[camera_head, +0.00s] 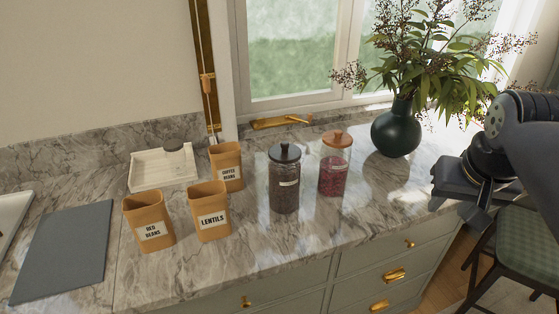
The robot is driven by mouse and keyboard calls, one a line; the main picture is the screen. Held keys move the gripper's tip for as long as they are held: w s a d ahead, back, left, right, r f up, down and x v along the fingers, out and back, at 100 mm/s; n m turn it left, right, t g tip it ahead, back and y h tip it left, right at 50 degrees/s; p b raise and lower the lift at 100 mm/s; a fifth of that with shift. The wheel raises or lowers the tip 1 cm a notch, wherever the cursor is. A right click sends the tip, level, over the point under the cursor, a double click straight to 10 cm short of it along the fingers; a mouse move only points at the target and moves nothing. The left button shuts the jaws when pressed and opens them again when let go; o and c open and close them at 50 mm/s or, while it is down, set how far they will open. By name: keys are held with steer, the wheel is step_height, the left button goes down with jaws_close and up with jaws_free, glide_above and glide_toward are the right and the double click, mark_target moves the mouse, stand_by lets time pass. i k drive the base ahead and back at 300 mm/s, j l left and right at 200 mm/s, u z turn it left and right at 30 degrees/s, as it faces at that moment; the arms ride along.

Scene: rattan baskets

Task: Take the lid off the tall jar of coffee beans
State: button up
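A tall glass jar (285,193) with dark contents like coffee beans stands upright on the marble counter, with a small white label. Its dark round lid (285,153) with a small knob sits on top. A second glass jar (332,174) with red contents and a wooden lid (337,138) stands just right of it. My gripper (462,198) is at the right, well apart from the jars, near the counter's right end.
Three tan canisters, labelled red beans (147,224), lentils (209,212) and coffee beans (227,168), stand left of the jars. A pale tray (163,168) is behind them. A dark green vase (396,130) with leafy branches stands behind right. The counter before the jars is clear.

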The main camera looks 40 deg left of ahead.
mark_target(284, 153)
steer(key=i+u, duration=0.15)
steer(key=u, duration=0.25)
steer(key=i+j+u, duration=0.1)
steer(key=u, duration=0.3)
steer(key=i+u, duration=0.15)
steer(key=u, duration=0.2)
steer(key=i+l+u, duration=0.1)
steer(key=u, duration=0.3)
steer(key=i+l, duration=0.45)
steer(key=i, duration=0.3)
